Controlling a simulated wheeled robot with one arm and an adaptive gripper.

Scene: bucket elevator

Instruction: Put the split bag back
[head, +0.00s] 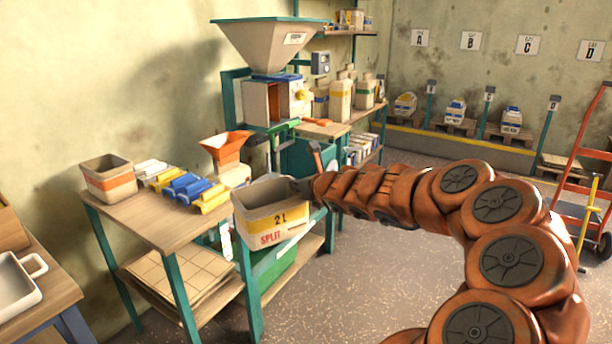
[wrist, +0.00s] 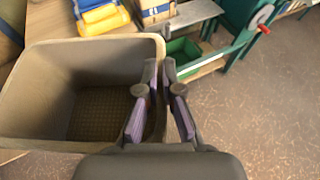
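A beige open-topped bin marked "2 L" and "SPLIT" (head: 270,220), with a yellow band, is at the right end of the work table in the head view. Its inside shows in the wrist view (wrist: 60,75) and looks empty, with a dark textured floor. My gripper (head: 303,188) is at the bin's right wall. In the wrist view my gripper (wrist: 160,75) has one finger inside the wall and one outside, closed on it. The bin looks upright and held off the table edge. I cannot pick out a split bag.
The work table (head: 165,225) holds several yellow, white and blue packets (head: 180,185) and a bin with an orange band (head: 108,180). A hopper machine (head: 270,70) stands behind. The right floor has free room.

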